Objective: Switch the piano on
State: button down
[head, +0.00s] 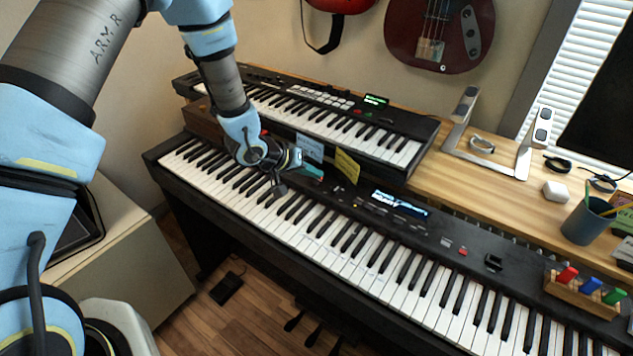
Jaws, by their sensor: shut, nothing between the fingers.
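The piano (300,240) is the black lower instrument with a long row of white and black keys. Its panel display (400,203) is lit blue-white. A small red button (462,251) and a pale button (447,241) sit on the panel right of the display. My gripper (279,188) is over the left half of the piano's keys, pointing down, well left of the display. It is shut and empty. I cannot tell whether its tips touch the keys. The arm hides part of the keys and panel behind it.
A second keyboard (418,147) with a green display (376,100) stands on the wooden shelf behind. A yellow note (347,166) hangs at its front. A laptop stand (522,150), a pen cup (585,222) and a rack of coloured pieces (583,294) are at right.

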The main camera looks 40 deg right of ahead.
jog(key=shift+r+p, duration=2.05)
jog(key=shift+r, duration=0.45)
notch_tip(320, 180, up, 6)
jog(key=p, duration=0.5)
